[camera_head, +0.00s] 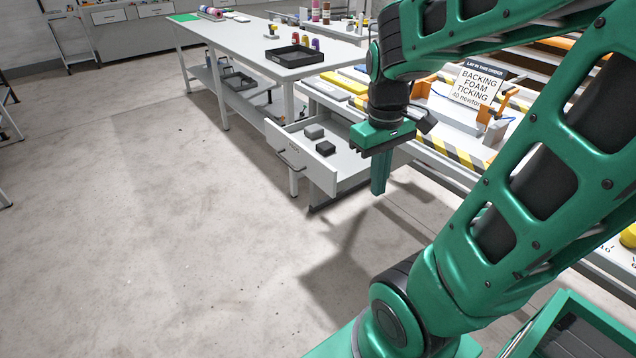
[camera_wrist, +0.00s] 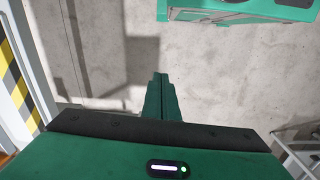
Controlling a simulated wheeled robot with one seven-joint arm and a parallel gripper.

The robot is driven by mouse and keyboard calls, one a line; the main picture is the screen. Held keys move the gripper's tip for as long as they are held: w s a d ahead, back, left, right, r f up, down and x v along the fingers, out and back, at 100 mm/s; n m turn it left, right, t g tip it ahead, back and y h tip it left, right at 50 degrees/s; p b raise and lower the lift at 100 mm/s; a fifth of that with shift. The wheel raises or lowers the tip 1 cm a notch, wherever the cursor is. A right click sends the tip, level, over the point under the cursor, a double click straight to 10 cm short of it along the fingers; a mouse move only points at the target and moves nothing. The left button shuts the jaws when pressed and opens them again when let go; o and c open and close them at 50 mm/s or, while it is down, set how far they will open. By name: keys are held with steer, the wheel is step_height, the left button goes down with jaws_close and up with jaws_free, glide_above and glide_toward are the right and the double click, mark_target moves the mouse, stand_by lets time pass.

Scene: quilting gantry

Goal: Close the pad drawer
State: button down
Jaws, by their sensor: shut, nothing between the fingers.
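The pad drawer (camera_head: 321,172) stands pulled out from under the white worktable in the head view. It has a dark bar handle (camera_head: 291,158) on its light front, and two dark blocks (camera_head: 325,148) lie inside. My gripper (camera_head: 378,190) points down beside the drawer's right side in the picture, with its fingers together and empty. In the wrist view the shut fingers (camera_wrist: 162,98) hang over bare floor. A pale edge with a grey bar shows at the lower right of that view; I cannot tell for sure whether it is the drawer.
A long white table (camera_head: 240,42) with a black tray (camera_head: 294,57) and spools stands behind. Yellow-black striped edging (camera_head: 455,152) runs along the gantry at the right, near a sign (camera_head: 476,85) reading "BACKING FOAM TICKING". Open floor (camera_head: 150,220) lies to the left.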

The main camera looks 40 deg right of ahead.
steer(key=w+f+n+h, duration=0.2)
steer(key=w+f+n, duration=0.2)
steer(key=w+n, duration=0.75)
steer(key=n+h, duration=0.2)
steer(key=n, duration=0.6)
glide_toward(322, 181)
steer(key=s+a+f, duration=0.2)
steer(key=s+f, duration=0.2)
steer(key=f, duration=0.1)
steer(key=shift+w+d+f, duration=0.1)
steer(key=shift+d+f, duration=0.05)
steer(key=shift+d, duration=0.75)
steer(key=shift+w+d+f, duration=0.1)
steer(key=shift+d+f, duration=0.05)
steer(key=shift+d, duration=0.7)
